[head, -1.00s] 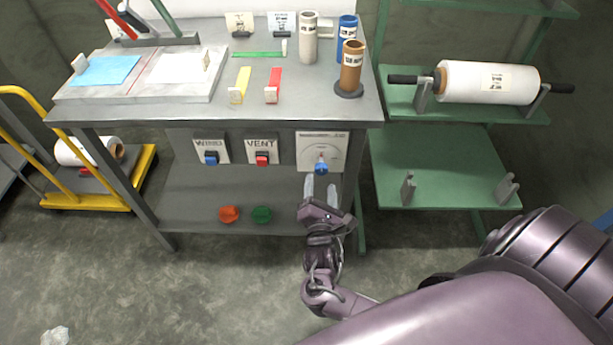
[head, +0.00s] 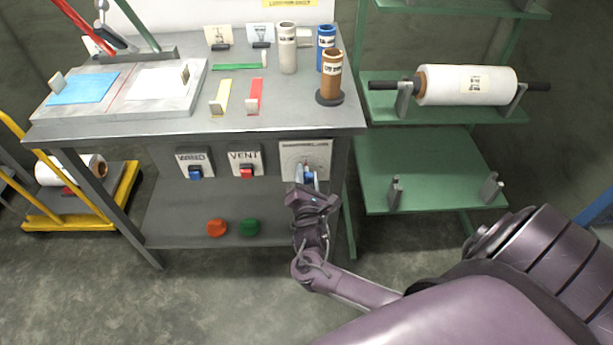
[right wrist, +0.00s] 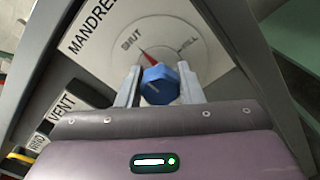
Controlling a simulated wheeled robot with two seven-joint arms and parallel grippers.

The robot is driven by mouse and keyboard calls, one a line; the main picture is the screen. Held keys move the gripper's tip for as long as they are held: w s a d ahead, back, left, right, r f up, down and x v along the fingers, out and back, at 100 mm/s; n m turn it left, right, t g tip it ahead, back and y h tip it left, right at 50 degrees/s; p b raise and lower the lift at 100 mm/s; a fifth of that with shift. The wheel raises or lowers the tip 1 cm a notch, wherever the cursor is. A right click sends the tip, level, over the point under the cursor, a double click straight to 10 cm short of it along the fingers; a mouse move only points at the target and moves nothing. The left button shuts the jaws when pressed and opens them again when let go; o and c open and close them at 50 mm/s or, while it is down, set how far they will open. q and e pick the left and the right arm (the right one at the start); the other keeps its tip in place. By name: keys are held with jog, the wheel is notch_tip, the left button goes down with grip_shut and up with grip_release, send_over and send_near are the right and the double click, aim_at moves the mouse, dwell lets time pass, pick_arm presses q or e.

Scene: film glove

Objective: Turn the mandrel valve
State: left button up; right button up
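The mandrel valve is a white dial plate (head: 318,152) on the bench's front panel, with a blue knob. In the right wrist view the plate (right wrist: 207,40) reads "SHUT" and "FILL", and the red pointer (right wrist: 147,57) of the blue knob (right wrist: 160,85) points toward "SHUT". My right gripper (head: 308,176) is at the dial. In the right wrist view my right gripper's (right wrist: 160,82) two fingers stand on either side of the knob, with a thin gap at the left; contact at the right is unclear. My left gripper is not in view.
A WIND switch (head: 195,165) and a VENT switch (head: 246,162) sit left of the dial. Red (head: 217,228) and green (head: 250,227) knobs lie on the lower shelf. A green rack (head: 430,170) with a film roll (head: 466,85) stands at the right.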

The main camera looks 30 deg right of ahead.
jog(key=c, duration=0.4)
jog(key=shift+m, duration=0.3)
jog(key=m+p, duration=0.1)
jog(key=m, duration=0.1)
jog(key=shift+r+m, duration=0.1)
jog(key=shift+m, duration=0.3)
jog(key=m+p, duration=0.1)
jog(key=m, duration=0.3)
jog(key=shift+m, duration=0.3)
jog(key=m, duration=1)
